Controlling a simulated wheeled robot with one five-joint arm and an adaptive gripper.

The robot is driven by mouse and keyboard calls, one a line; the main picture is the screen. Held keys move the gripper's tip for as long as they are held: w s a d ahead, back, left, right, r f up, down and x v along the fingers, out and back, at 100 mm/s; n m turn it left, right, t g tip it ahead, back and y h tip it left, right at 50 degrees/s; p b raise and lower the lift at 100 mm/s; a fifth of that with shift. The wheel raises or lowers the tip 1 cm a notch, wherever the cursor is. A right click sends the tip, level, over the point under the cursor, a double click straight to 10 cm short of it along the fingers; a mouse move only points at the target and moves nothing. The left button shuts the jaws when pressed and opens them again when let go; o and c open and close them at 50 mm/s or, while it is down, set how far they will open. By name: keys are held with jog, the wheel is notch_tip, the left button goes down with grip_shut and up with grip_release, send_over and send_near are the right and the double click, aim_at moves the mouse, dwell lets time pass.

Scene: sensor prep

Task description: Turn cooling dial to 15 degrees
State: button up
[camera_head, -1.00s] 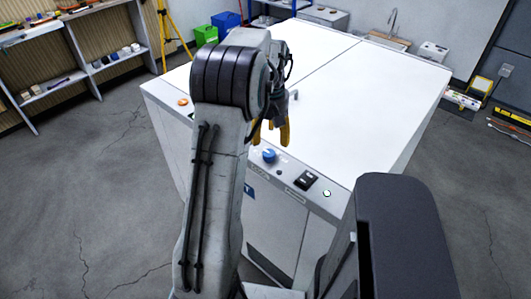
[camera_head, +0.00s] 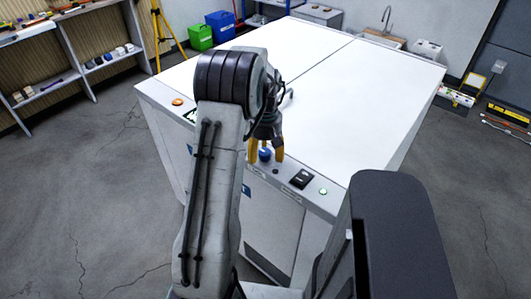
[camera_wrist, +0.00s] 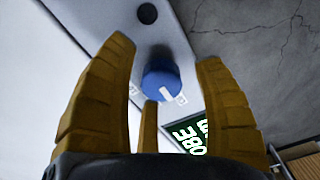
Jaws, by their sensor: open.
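The blue cooling dial (camera_head: 265,155) is on the front control strip of the white cabinet. In the wrist view the dial (camera_wrist: 161,80) has a white pointer mark toward the lower right. My gripper (camera_head: 265,152) has yellow fingers and is over the dial. In the wrist view the open fingers (camera_wrist: 165,75) stand around the dial with gaps on both sides; I see no contact.
The white cabinet top (camera_head: 350,90) is clear. On the control strip are an orange button (camera_head: 177,102), a black switch (camera_head: 301,179) and a round button lit green (camera_head: 323,191). Shelves (camera_head: 85,60) stand at the left.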

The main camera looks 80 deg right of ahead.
jog(key=shift+f, duration=0.15)
jog(key=shift+c, duration=0.3)
jog(key=c, duration=1.1)
